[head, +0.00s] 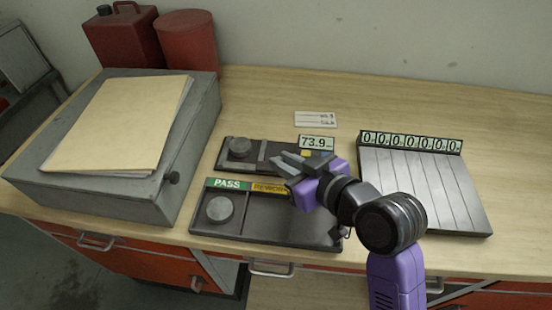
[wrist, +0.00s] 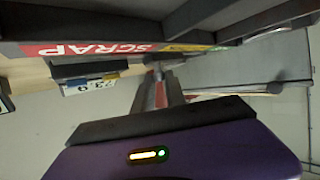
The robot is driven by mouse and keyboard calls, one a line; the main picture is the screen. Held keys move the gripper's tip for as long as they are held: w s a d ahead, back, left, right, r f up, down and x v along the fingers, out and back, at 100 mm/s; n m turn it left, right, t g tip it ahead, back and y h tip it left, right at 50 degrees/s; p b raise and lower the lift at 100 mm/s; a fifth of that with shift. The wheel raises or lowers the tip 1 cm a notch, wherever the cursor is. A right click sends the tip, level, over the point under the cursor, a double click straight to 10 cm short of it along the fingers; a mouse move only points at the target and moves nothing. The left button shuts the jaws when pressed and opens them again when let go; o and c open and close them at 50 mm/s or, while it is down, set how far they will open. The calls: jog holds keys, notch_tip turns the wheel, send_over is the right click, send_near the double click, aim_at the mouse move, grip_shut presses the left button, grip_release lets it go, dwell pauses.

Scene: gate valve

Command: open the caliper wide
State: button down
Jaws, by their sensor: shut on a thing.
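The caliper (head: 261,152) lies across the bench as a dark bar with a round grey disc (head: 239,148) at its left end. Its small display (head: 317,142) reads about 73.9 and also shows upside down in the wrist view (wrist: 90,87). My gripper (head: 284,160) reaches in from the right at the caliper's right part, beside the display. It is shut on a part of the caliper, seemingly its sliding piece. The fingers cover the exact contact, and the wrist view does not show it clearly.
A dark tray (head: 281,226) with PASS and REWORK labels and a round disc (head: 220,208) sits just in front. A slotted rack (head: 420,185) with a counter strip stands right. A grey box (head: 90,195) with a folder (head: 122,120) stands left.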

jog(key=c, duration=1.4)
grip_release()
jog(key=shift+a, duration=0.1)
jog(key=shift+b+v, duration=0.3)
jog(key=shift+v, duration=3.65)
jog(key=w+d+r+m+t+h, duration=0.1)
jog(key=w+d+r+m+t, duration=0.2)
jog(key=r+t, duration=0.15)
jog(key=s+d+f+m+t+h, duration=0.2)
jog(key=s+d+f+m+h, duration=0.15)
jog(key=s+d, duration=0.2)
jog(key=s+d+f+g+h, duration=0.1)
jog(key=s+f, duration=0.2)
jog(key=s, duration=0.6)
jog(key=s+d+f+g+h, duration=0.1)
jog(key=s+f, duration=0.2)
jog(key=s, duration=0.6)
jog(key=s+d+f+g+h, duration=0.1)
jog(key=s+f, duration=0.3)
jog(key=s, duration=0.5)
jog(key=shift+s+d, duration=0.1)
jog(key=shift+d, duration=0.05)
